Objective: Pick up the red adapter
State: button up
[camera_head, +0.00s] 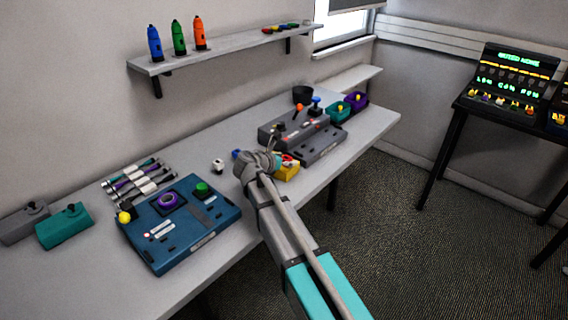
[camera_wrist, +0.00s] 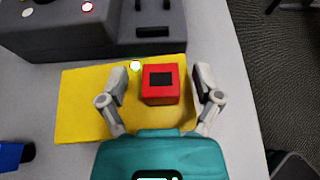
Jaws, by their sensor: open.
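The red adapter (camera_wrist: 160,91) is a small red block with a dark rectangular opening on top. It sits on the right part of a flat yellow base (camera_wrist: 85,105) on the table. In the head view a bit of red (camera_head: 287,159) shows above the yellow base (camera_head: 288,174), partly hidden by my arm. My gripper (camera_wrist: 161,76) is open, with one finger on each side of the adapter. A gap shows between each finger and the block. In the head view my gripper (camera_head: 277,162) is small and hard to make out.
A dark grey control box (camera_head: 318,148) stands just behind the yellow base and also shows in the wrist view (camera_wrist: 60,32). A blue item (camera_wrist: 13,155) lies at the left. A blue console (camera_head: 185,242) is further left. The table's edge is close at right.

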grip_shut()
dwell(0.5)
jog(key=shift+r, duration=0.1)
notch_tip(320, 180, up, 2)
jog(key=p, duration=0.2)
jog(key=shift+r+p, duration=0.25)
jog(key=shift+p, duration=0.15)
jog(key=s+d+r+p, duration=0.3)
jog(key=s+r+p, duration=0.7)
jog(key=s, duration=0.3)
jog(key=shift+s+r, duration=0.15)
jog(key=shift+s, duration=0.2)
jog(key=shift+d, duration=0.1)
